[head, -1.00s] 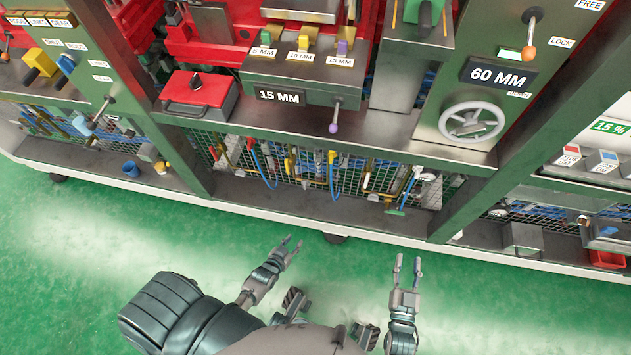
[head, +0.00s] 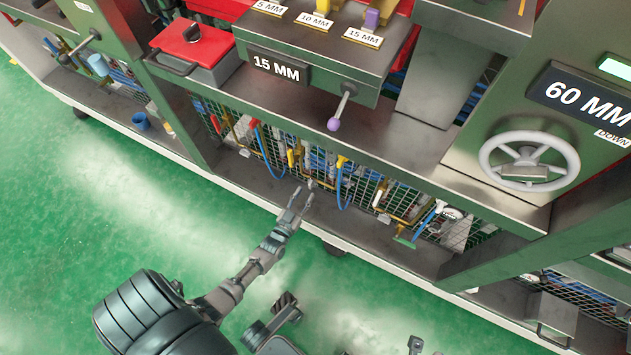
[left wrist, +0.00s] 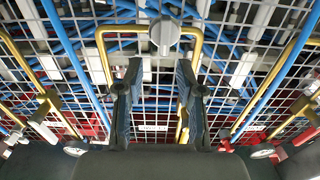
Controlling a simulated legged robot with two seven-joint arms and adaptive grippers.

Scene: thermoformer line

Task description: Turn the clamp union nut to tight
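My left gripper (head: 303,194) is in front of the wire mesh under the machine, fingers pointing at it. In the left wrist view its two fingers (left wrist: 158,72) are apart with nothing between them. A grey round fitting with a tab (left wrist: 164,35) sits on a yellow pipe just beyond the fingertips, apart from them; it looks like the clamp union nut, but I cannot read its label. In the head view the gripper's tip area partly hides that spot. Of my right gripper only a small dark part (head: 415,346) shows at the bottom edge.
Yellow pipes and blue hoses (head: 343,185) run along the mesh on both sides. A steel shelf lip (head: 380,150) overhangs them, with a purple-knobbed lever (head: 334,123) above. A handwheel (head: 529,160) is at right.

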